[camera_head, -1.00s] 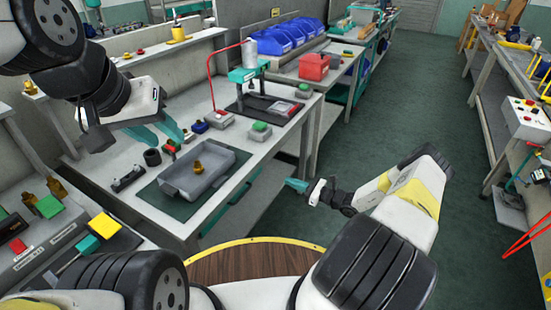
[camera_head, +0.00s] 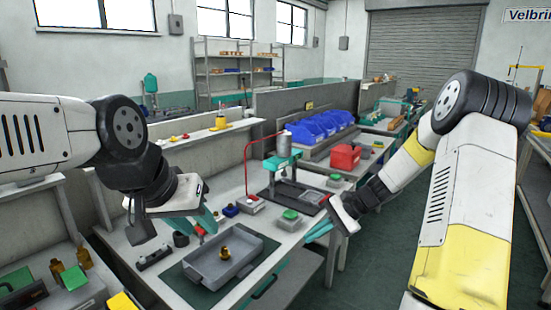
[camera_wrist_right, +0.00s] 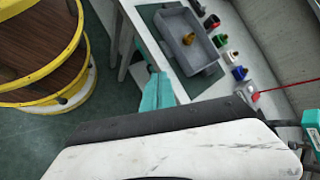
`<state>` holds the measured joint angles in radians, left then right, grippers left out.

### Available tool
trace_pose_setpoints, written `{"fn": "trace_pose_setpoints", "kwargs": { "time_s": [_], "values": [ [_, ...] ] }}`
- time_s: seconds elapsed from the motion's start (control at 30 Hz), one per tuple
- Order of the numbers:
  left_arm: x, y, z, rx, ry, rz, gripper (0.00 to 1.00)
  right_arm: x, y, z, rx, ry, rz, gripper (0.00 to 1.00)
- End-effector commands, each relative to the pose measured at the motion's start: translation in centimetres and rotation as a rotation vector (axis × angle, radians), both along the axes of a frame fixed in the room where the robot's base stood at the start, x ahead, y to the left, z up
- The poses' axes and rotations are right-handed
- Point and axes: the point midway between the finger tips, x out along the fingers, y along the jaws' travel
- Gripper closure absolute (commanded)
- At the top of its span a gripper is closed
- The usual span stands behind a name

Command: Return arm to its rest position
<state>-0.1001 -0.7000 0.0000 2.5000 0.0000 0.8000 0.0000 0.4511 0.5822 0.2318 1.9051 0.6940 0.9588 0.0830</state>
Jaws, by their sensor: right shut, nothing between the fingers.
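My right gripper (camera_head: 317,231) has teal fingers pointing left over the front edge of the workbench, its arm raised at the right. It is shut and empty; the wrist view shows its fingertips (camera_wrist_right: 154,78) together, with nothing between them. My left gripper (camera_head: 208,222) hangs above the left part of the bench, fingers down; its jaw gap is hard to make out. The grey tray (camera_head: 205,268) lies on a dark green mat on the bench, with a brass fitting (camera_head: 224,254) in it. The tray also shows in the right wrist view (camera_wrist_right: 190,56).
A press with a teal head (camera_head: 282,161) stands on the bench behind the tray, beside a green button box (camera_head: 290,217). A red bin (camera_head: 345,157) and blue bins (camera_head: 312,130) stand further back. A round wooden, yellow-rimmed platform shows in the wrist view. Open floor lies right of the bench.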

Motion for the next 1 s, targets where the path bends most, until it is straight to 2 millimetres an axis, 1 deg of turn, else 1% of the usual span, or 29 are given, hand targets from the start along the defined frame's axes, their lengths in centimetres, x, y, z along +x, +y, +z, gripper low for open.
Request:
{"fn": "trace_pose_setpoints", "kwargs": {
  "time_s": [0.03, 0.17, 0.2, 0.37, 0.5, 0.7, 0.8, 0.9, 1.0],
  "values": [
    [0.0, 0.0, 0.0, 0.000, 0.000, 0.000, 0.64, -1.1, 0.2, 2.1, -0.061, -0.050, 0.047, 1.00],
    [0.0, 0.0, 0.0, 0.000, 0.000, 0.000, 0.64, -4.1, 0.3, 6.1, -0.203, -0.163, 0.155, 1.00],
    [0.0, 0.0, 0.0, 0.000, 0.000, 0.000, 0.64, -5.0, 0.4, 7.3, -0.245, -0.199, 0.186, 1.00],
    [0.0, 0.0, 0.0, 0.000, 0.000, 0.000, 0.64, -9.1, 0.1, 11.7, -0.404, -0.348, 0.297, 1.00],
    [0.0, 0.0, 0.0, 0.000, 0.000, 0.000, 0.64, -12.8, -0.5, 14.9, -0.532, -0.484, 0.380, 1.00],
    [0.0, 0.0, 0.0, 0.000, 0.000, 0.000, 0.64, -18.0, -1.6, 18.2, -0.692, -0.683, 0.476, 1.00],
    [0.0, 0.0, 0.0, 0.000, 0.000, 0.000, 0.64, -20.1, -2.1, 19.1, -0.754, -0.770, 0.508, 1.00],
    [0.0, 0.0, 0.0, 0.000, 0.000, 0.000, 0.64, -21.6, -2.7, 19.7, -0.799, -0.838, 0.529, 1.00],
    [0.0, 0.0, 0.0, 0.000, 0.000, 0.000, 0.64, -22.5, -3.0, 19.9, -0.825, -0.879, 0.542, 1.00]
  ]
}}
